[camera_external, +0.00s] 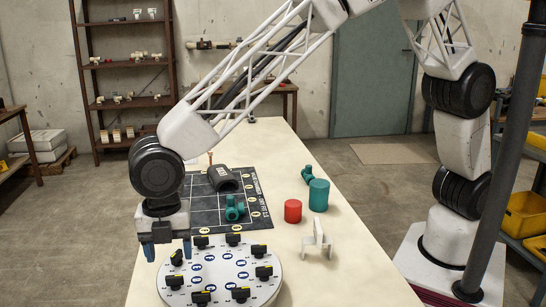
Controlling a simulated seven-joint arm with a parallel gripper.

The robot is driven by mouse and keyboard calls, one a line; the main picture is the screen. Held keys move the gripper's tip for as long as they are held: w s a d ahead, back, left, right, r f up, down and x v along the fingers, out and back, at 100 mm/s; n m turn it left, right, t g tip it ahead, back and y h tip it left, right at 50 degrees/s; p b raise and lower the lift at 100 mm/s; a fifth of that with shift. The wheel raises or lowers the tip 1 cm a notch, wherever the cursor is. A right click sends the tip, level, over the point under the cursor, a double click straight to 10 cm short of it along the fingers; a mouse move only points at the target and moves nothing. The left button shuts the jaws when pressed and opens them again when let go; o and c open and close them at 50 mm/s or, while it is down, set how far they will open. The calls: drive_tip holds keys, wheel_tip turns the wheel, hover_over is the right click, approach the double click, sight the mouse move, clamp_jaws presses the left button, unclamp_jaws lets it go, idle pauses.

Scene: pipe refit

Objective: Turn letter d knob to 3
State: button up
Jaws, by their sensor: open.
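A round grey-white dial board (222,271) lies at the near end of the table. Several black knobs with yellow marks stand in a ring around its rim, with blue-and-white labels inside the ring. The letters and numbers are too small to read, so I cannot tell which knob is d. My gripper (168,254) points down at the board's upper left edge. Its two blue fingers are apart, with nothing seen between them. A black knob (176,258) is just below and beside the right finger; I cannot tell whether they touch.
A dark gridded mat (262,219) behind the board holds a black pipe piece (222,179) and a green fitting (235,208). A red cylinder (293,211), a green cylinder (319,195) and a white bracket (318,240) stand right. The table's front right is clear.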

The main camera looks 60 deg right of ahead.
sight(174, 276)
drive_tip(key=shift+f, duration=3.25)
drive_tip(key=shift+c, duration=0.5)
drive_tip(key=c, duration=0.8)
